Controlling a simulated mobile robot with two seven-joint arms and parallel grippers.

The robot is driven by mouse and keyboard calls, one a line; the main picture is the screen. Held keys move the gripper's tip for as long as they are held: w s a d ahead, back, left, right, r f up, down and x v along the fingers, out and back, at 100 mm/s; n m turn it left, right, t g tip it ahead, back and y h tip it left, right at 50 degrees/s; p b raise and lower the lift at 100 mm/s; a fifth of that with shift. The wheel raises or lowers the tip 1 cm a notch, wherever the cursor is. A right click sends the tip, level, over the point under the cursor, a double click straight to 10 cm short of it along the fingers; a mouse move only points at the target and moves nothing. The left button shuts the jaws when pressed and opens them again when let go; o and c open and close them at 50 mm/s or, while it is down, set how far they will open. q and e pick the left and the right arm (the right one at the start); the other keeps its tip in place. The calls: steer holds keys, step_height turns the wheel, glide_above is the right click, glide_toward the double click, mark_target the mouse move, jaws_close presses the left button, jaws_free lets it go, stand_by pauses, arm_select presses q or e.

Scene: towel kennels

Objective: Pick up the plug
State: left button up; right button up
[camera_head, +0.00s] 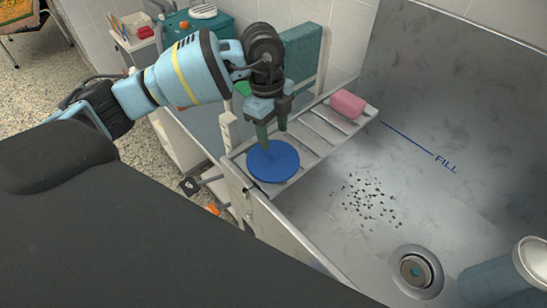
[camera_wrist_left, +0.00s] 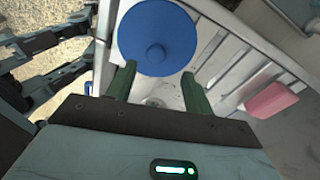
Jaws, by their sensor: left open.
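The plug is a flat blue disc (camera_head: 273,161) lying on the near left end of a slatted rack (camera_head: 318,126). In the left wrist view the plug (camera_wrist_left: 157,30) shows a small round knob at its centre. My left gripper (camera_head: 272,132) points down over the far side of the plug, its green fingers apart and nothing held. In the left wrist view its fingers (camera_wrist_left: 158,88) stand either side of the knob's line, with the knob beyond their tips. I cannot tell whether a fingertip touches the disc. My right gripper does not clearly show.
A pink block (camera_head: 347,104) lies at the rack's far end. The rack spans a metal tub with a drain hole (camera_head: 415,270), scattered dark bits (camera_head: 368,200) and a grey-blue cylinder (camera_head: 497,282). A teal box (camera_head: 200,28) stands behind my left arm.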

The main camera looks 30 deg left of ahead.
mark_target(273, 150)
arm_select(q)
steer(key=f, duration=0.4)
steer(key=shift+s+f, duration=0.2)
steer(key=shift+s, duration=0.2)
steer(key=shift+d+f, duration=0.1)
steer(key=shift+f, duration=0.3)
steer(key=c, duration=1.1)
